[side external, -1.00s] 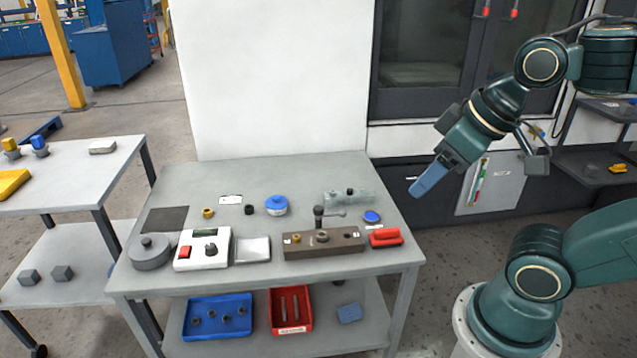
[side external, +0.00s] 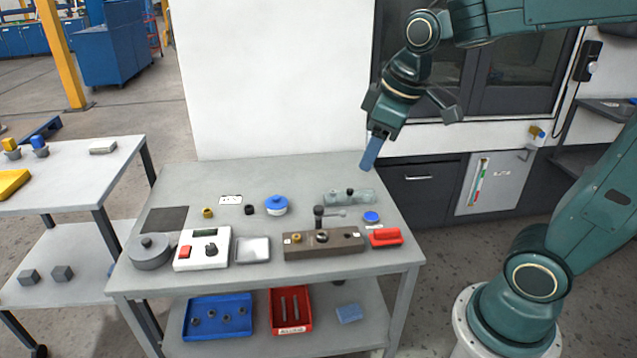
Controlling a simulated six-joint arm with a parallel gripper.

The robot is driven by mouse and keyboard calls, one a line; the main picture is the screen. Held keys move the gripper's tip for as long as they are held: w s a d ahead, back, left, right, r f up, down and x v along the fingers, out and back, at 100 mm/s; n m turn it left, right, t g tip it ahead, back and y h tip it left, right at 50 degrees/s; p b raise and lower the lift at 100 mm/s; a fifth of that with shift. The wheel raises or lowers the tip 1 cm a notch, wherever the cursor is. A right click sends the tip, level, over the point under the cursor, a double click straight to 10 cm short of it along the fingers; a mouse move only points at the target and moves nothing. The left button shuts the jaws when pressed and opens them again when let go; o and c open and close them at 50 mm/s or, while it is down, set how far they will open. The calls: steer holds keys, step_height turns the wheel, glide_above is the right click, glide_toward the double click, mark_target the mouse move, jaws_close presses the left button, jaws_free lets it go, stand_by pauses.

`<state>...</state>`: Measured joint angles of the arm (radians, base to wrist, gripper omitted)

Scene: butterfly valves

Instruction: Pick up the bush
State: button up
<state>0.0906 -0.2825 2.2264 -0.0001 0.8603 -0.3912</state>
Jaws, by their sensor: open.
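A small brass-coloured ring-shaped part (side external: 208,212), which looks like a bush, sits on the grey table at the back left. A small black cylindrical part (side external: 249,210) stands to its right; I cannot tell which of the two is the bush. Another brass-coloured piece (side external: 296,238) sits in a brown fixture block (side external: 338,244). My gripper (side external: 369,155) is above the table's back right corner, with blue fingers pointing down. It is open, far from both small parts, and nothing shows between the fingers.
The back edge is clear.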

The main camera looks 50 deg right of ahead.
steer(key=w+d+f+n+g, duration=0.1)
steer(key=w+d+f+n, duration=0.15)
steer(key=w, duration=0.45)
steer(key=n+g, duration=0.3)
steer(key=n, duration=0.2)
glide_above(322, 237)
step_height(322, 237, down, 21)
steer(key=shift+w+d+f, duration=0.1)
steer(key=shift+d+f, duration=0.05)
steer(key=shift+f, duration=1.35)
steer(key=shift+w+d+f, duration=0.1)
steer(key=shift+f, duration=1.4)
steer(key=shift+w+d+f, duration=0.1)
steer(key=shift+d+f, duration=0.05)
steer(key=shift+f, duration=1.35)
steer(key=shift+f, duration=0.1)
steer(key=shift+d+f, duration=0.15)
steer(key=shift+f, duration=2.35)
steer(key=c, duration=1.1)
